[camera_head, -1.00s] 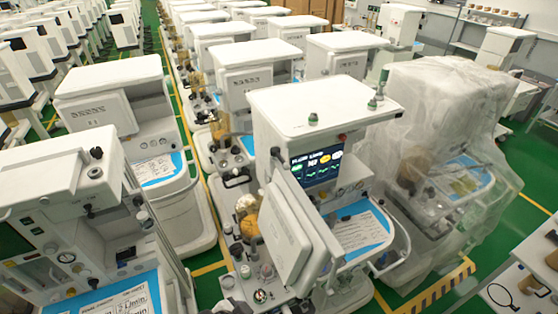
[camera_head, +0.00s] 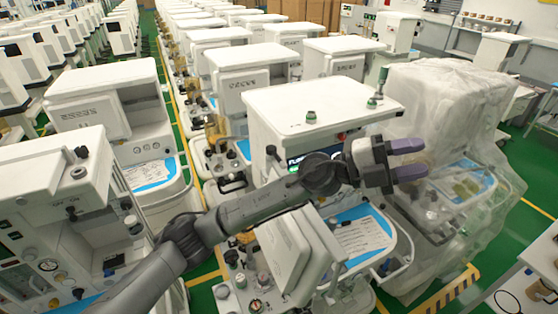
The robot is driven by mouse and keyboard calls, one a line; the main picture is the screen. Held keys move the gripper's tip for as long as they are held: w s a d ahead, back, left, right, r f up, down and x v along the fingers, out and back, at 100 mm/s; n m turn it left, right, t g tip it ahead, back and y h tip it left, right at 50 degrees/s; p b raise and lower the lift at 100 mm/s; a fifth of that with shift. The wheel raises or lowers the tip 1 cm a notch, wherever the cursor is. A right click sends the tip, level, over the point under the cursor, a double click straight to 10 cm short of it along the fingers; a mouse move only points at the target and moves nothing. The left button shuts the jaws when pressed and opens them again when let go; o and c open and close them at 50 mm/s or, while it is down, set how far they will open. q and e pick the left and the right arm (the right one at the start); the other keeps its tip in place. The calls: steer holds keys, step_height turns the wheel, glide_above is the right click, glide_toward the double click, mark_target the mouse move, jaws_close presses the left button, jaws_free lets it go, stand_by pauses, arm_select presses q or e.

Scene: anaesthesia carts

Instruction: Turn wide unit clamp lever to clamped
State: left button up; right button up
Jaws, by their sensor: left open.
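A wide white anaesthesia cart (camera_head: 345,98) stands in the middle, with two green-based fittings on its top. I cannot make out a clamp lever on it for certain; my arm hides much of its front and most of its screen. My left gripper (camera_head: 421,158) is open, its two purple-tipped fingers pointing right. It appears empty, in front of the cart's right side and the plastic-covered cart behind. I cannot tell whether it touches anything. My right gripper is not in view.
A cart under clear plastic sheeting (camera_head: 450,95) stands close on the right. Other carts (camera_head: 100,85) fill the left and the back. A white panel (camera_head: 285,250) juts out below my arm. Green floor (camera_head: 520,215) shows at the right.

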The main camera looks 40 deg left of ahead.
arm_select(q)
step_height(320, 180, down, 3)
steer(key=w+a+m+g+y, duration=0.2)
steer(key=w+m+g+y, duration=0.1)
steer(key=g+y, duration=0.1)
steer(key=n+g+y+b, duration=0.35)
steer(key=n+y, duration=0.45)
steer(key=y, duration=0.7)
glide_toward(280, 159)
steer(key=shift+g, duration=0.35)
steer(key=p+x, duration=0.1)
steer(key=x, duration=0.3)
steer(key=p+x, duration=0.2)
steer(key=x, duration=0.2)
steer(key=shift+w+d+f, duration=0.1)
steer(key=shift+w+f, duration=0.15)
steer(key=shift+c, duration=0.4)
jaws_close()
